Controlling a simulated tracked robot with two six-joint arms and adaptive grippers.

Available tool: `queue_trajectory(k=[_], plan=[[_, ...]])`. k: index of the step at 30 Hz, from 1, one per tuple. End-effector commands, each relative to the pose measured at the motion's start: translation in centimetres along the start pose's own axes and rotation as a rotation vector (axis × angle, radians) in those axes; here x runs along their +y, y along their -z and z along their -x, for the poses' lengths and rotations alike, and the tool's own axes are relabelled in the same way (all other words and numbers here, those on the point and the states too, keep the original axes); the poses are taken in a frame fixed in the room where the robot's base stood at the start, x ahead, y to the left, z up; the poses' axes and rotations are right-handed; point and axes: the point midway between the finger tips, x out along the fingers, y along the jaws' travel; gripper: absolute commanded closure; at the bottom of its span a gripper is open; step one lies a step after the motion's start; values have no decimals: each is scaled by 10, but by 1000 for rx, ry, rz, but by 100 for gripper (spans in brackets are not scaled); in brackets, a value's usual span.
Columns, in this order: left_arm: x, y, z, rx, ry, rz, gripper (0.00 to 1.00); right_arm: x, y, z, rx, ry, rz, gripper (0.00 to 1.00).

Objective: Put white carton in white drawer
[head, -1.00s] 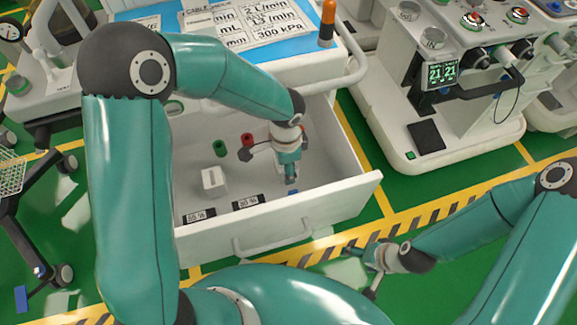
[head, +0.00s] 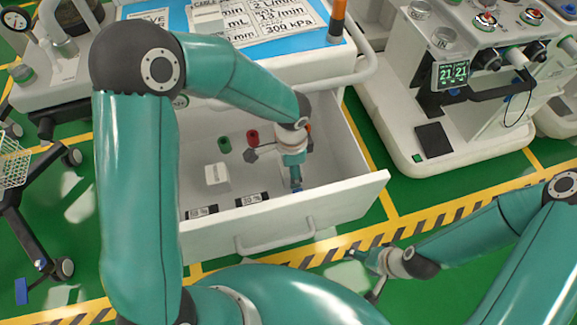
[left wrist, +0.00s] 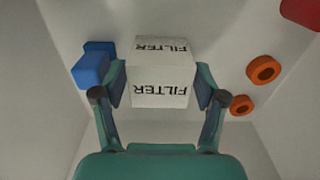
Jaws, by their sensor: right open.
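The white drawer (head: 340,198) is pulled open below the cart top. My left gripper (head: 295,183) reaches down inside it, at the right part. In the left wrist view the white carton (left wrist: 162,88), marked FILTER, stands between the fingers of my left gripper (left wrist: 161,84). In the head view this carton is hidden behind the gripper. My right gripper (head: 364,273) is open and empty, in front of the drawer, low over the floor.
The drawer also holds a white block (head: 216,177), a green piece (head: 224,144), a red piece (head: 252,137), orange rings (left wrist: 263,69) and a blue piece (left wrist: 92,66) close to the left finger. A machine (head: 440,110) stands to the right.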

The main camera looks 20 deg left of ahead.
Motion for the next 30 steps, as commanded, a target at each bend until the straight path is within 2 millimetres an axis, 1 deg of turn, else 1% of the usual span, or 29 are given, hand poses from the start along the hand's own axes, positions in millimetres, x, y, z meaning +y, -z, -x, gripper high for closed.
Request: queue_trajectory(k=[11,16,17,20,27,30], plan=[[0,0,2,0,0,1,17,0,0,1,0,0,0,17],[0,0,14,0,0,1,17,-4,0,12,0,0,0,17],[0,-1,18,1,0,2,17,-6,0,16,0,0,0,17],[-1,0,34,3,4,2,17,-6,0,17,0,0,0,17],[-1,0,86,4,3,2,17,-10,0,28,0,0,0,17],[-1,0,105,3,3,2,17,-11,0,32,0,0,0,17]])
